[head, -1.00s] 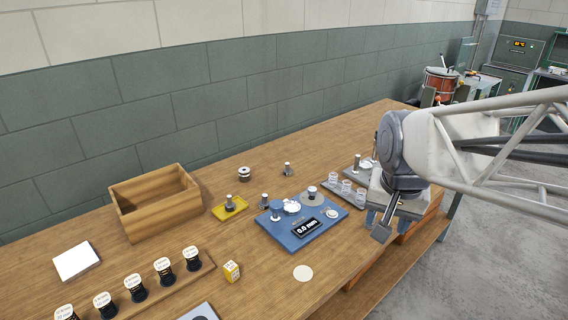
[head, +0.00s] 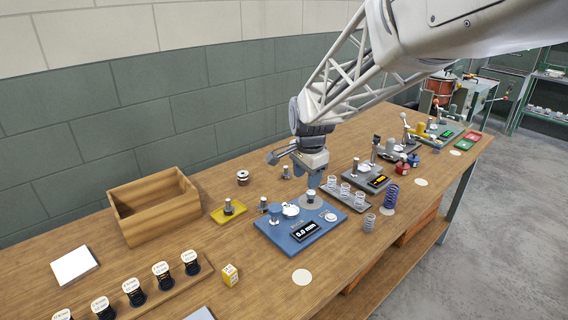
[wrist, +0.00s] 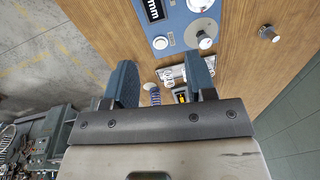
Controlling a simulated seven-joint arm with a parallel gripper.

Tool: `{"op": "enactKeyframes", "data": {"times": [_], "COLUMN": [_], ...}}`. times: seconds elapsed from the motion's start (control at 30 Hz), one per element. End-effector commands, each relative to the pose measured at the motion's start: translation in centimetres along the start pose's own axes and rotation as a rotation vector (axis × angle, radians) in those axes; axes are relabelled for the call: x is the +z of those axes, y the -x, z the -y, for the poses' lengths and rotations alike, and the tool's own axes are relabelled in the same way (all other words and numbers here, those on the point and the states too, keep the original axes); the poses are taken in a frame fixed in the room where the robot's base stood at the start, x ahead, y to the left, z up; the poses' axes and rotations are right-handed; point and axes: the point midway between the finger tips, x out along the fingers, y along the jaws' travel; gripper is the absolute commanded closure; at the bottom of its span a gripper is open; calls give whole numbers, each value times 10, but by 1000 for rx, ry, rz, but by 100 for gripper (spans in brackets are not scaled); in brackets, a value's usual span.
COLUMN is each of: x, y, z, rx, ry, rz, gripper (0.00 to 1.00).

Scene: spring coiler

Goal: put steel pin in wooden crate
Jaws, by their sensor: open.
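The wooden crate (head: 168,222) stands open-topped at the back left of the bench. Several small upright steel pieces show: one on the yellow tray (head: 222,215), one (head: 263,204) beside the blue gauge, and one (head: 286,172) on bare wood behind it. Which is the task's steel pin I cannot tell for sure. A steel pin (wrist: 268,34) stands on bare wood at upper right in the wrist view. My gripper (head: 307,176) is open above the bench, near the back right of the blue gauge. In the wrist view, nothing is between its fingers (wrist: 161,72).
The blue gauge (head: 283,247) stands below and left of my gripper. Labelled spools (head: 134,292) line the front left.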

Motion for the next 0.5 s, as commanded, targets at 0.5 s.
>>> {"op": "enactKeyframes", "data": {"times": [0.5], "x": [27], "y": [-96], "z": [128], "rx": [42], "ry": [-294], "rz": [19], "gripper": [49]}}
